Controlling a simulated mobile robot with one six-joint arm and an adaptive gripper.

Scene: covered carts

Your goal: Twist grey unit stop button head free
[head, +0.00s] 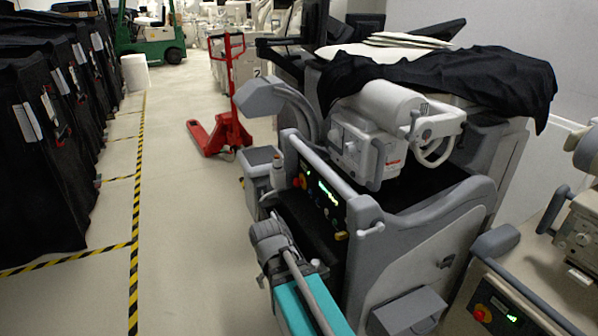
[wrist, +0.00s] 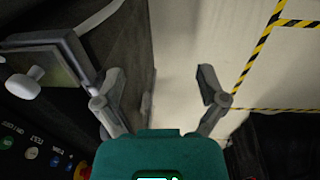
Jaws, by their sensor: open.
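The grey unit (head: 420,240) stands right of centre in the head view, partly under a black cover. Its black front panel (head: 322,195) carries a red stop button (head: 301,181) with yellow around it, near the panel's left end. In the wrist view, a red and yellow button (wrist: 82,170) shows at the bottom left edge, partly cut off, beside a row of small coloured buttons. My gripper (wrist: 160,74) has its two grey fingers spread wide with nothing between them. It is apart from the button. The head view does not show the fingers clearly.
A second unit with another red button (head: 482,313) stands at the right. A grey rail (head: 322,172) runs above the panel. A red pallet jack (head: 220,125) stands behind. Black covered carts (head: 45,150) line the left. The floor with striped tape (head: 138,215) is clear between.

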